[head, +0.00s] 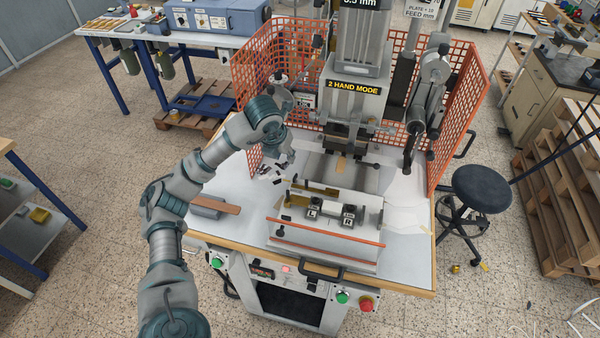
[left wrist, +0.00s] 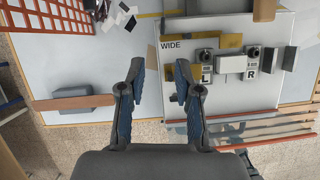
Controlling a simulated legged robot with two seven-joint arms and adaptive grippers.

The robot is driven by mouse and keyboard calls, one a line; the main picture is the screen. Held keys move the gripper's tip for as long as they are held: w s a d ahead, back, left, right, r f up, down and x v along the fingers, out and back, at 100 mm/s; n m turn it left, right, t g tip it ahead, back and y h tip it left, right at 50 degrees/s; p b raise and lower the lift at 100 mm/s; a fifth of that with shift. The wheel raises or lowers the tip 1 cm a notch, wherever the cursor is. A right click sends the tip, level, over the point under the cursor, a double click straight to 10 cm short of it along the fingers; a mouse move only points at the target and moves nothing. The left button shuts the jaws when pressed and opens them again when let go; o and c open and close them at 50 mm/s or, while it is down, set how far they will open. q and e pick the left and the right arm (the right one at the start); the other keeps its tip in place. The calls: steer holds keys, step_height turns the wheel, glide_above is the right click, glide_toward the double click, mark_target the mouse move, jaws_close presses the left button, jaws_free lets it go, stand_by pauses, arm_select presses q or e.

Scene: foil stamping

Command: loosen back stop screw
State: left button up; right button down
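My left gripper (head: 284,160) hangs above the table, left of the press and behind the stamping fixture. In the left wrist view it is open (left wrist: 158,84), with nothing between its two fingers; the right finger overlaps the left edge of the fixture (left wrist: 180,125). The pale fixture plate (head: 325,258) carries a block marked L (head: 312,212) and a block marked R (head: 348,216). Both also show in the left wrist view, each with a dark knob: the left knob (left wrist: 206,54) and right knob (left wrist: 254,51). I cannot tell which part is the back stop screw. My right gripper is not in view.
The press head (head: 356,88) rises behind the fixture, with orange mesh guards (head: 262,62) on both sides. A grey block with a brown bar (head: 222,206) lies on the table at left. Dark scraps lie near the left guard. A black stool (head: 482,187) stands at right.

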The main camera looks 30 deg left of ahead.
mark_target(295, 176)
arm_select(q)
steer(key=p+x, duration=0.2)
steer(key=x, duration=1.4)
steer(key=shift+d, duration=0.2)
steer(key=shift+c, duration=0.2)
jaws_close()
